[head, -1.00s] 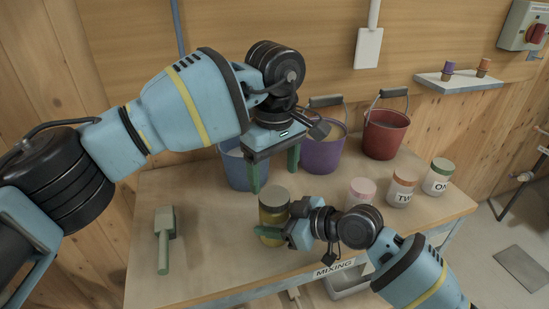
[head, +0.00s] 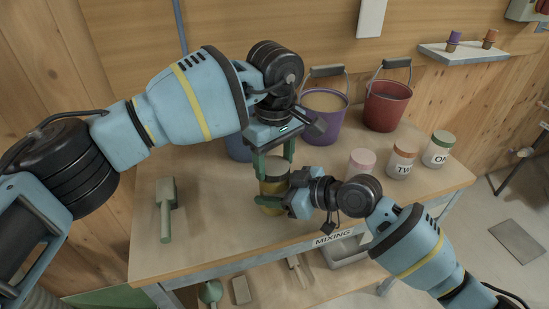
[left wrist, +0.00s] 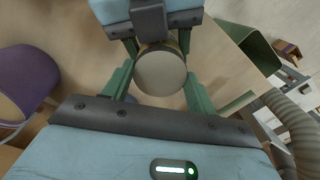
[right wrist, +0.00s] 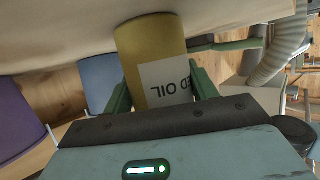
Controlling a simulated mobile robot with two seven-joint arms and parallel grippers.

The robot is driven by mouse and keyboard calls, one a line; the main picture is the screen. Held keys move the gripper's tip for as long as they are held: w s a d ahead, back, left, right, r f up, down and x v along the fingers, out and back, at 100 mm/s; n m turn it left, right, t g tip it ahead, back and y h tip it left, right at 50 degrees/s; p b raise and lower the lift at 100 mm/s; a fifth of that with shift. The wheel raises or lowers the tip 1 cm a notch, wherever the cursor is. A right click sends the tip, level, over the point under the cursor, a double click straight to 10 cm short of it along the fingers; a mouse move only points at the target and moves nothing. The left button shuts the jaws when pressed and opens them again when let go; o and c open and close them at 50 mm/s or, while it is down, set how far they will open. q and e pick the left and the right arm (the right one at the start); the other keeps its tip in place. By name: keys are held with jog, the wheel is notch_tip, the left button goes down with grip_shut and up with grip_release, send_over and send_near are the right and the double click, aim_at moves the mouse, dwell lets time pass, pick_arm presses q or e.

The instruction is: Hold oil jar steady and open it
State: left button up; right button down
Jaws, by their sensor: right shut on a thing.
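The oil jar (head: 273,188) is a yellow jar standing on the bench, with its label readable in part in the right wrist view (right wrist: 165,80). My right gripper (head: 285,199) is shut on the jar body from the right side. My left gripper (head: 275,160) points down over the jar, fingers open on either side of its top. In the left wrist view the round grey-beige lid (left wrist: 161,73) lies between those fingers, with a gap on both sides. The lid is on the jar. In the head view the left fingers partly hide the lid.
Pink-lidded (head: 361,163), orange-lidded (head: 401,162) and green-lidded (head: 438,149) jars stand to the right. Blue, purple (head: 323,118) and red (head: 387,106) buckets stand behind. The front left of the bench (head: 215,240) is clear.

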pick_arm(q)
jog(key=shift+c, duration=1.4)
jog(key=n, duration=0.5)
jog(key=shift+n, duration=0.4)
jog(key=n, duration=0.7)
jog(key=shift+n, duration=0.3)
jog(key=o, duration=1.1)
jog(key=shift+r, duration=0.15)
jog(key=shift+r, duration=2.15)
jog(key=shift+c, duration=0.6)
